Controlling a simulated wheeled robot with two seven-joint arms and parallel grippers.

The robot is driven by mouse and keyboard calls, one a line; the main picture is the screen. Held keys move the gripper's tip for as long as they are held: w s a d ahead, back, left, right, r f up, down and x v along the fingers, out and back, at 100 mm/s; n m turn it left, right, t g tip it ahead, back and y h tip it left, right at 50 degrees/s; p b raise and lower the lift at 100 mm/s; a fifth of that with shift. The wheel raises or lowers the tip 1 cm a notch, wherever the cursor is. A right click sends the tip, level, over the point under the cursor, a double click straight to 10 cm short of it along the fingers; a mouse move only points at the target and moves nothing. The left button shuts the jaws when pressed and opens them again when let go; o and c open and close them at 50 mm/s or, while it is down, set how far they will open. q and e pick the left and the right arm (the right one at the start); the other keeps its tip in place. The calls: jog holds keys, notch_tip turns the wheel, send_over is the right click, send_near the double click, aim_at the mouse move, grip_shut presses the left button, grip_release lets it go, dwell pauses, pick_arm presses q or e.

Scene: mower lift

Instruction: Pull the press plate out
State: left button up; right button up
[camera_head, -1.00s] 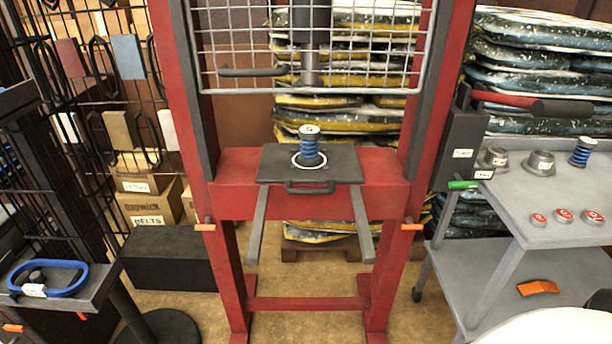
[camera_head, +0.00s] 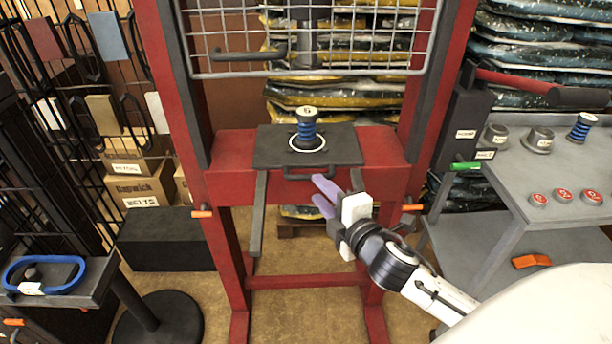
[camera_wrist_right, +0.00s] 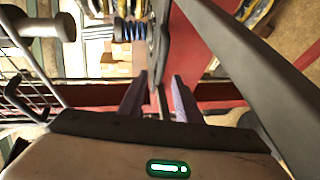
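The press plate (camera_head: 270,147) is a dark flat plate on the red press frame's crossbeam. It carries a blue spring (camera_head: 307,125) on a white ring near its middle. A dark bar handle (camera_head: 298,177) is on its front edge. My right gripper (camera_head: 320,193) is just in front of the handle's right end, its lilac fingers pointing at it. In the right wrist view the fingers (camera_wrist_right: 158,92) are apart, with a thin grey piece showing between them. I cannot tell whether they touch the handle. My left gripper is out of view.
Two dark rails (camera_head: 258,215) extend forward below the plate. A wire mesh guard (camera_head: 300,40) hangs above it. A grey cart (camera_head: 520,185) with weights, a spring and red-topped pieces stands to the right. A small stand with a blue belt (camera_head: 45,273) is at the lower left.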

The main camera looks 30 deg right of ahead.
aim_at(307, 179)
jog(key=x, duration=0.8)
jog(key=shift+w+f, duration=0.15)
jog(key=shift+w, duration=0.05)
grip_shut()
